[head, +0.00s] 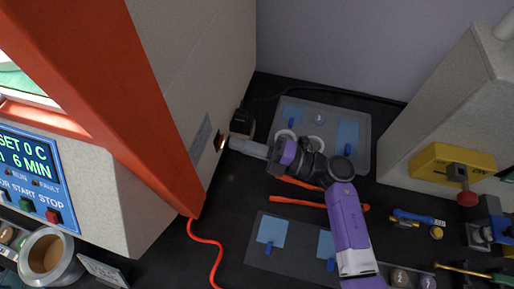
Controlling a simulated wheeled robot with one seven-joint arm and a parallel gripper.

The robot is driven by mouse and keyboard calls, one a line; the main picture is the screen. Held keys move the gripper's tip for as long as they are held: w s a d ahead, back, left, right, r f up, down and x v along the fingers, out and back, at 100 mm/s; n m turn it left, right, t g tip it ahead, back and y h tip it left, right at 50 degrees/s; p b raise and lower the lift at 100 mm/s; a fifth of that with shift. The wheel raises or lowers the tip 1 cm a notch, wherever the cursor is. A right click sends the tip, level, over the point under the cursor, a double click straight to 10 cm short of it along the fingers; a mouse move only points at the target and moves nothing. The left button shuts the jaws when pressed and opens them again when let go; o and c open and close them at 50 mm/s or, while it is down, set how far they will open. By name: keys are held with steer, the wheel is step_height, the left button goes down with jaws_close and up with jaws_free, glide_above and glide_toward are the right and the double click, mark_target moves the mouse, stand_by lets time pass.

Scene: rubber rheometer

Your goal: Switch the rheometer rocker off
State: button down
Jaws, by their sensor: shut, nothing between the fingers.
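The rheometer (190,60) is the large cream and orange machine on the left. Its side panel faces right and carries a small lit rocker (221,141) in a dark surround, beside a white label. My gripper (232,143) is shut and empty. Its tip is at the side panel, right beside the rocker, and partly covers that area. I cannot tell whether the tip touches the rocker. An orange glow shows at the rocker. The display (27,160) on the front is lit and reads "SET 0 C" and "6 MIN".
A black plug block (241,121) sits just behind my gripper. A grey tray (358,118) lies behind my arm, and a dark mat (262,254) lies in front. An orange cable (216,250) runs along the bench. A cream machine with a yellow box (440,160) stands right.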

steer(key=shift+w+a+r, duration=0.1)
steer(key=shift+w+a, duration=0.15)
steer(key=shift+a, duration=0.4)
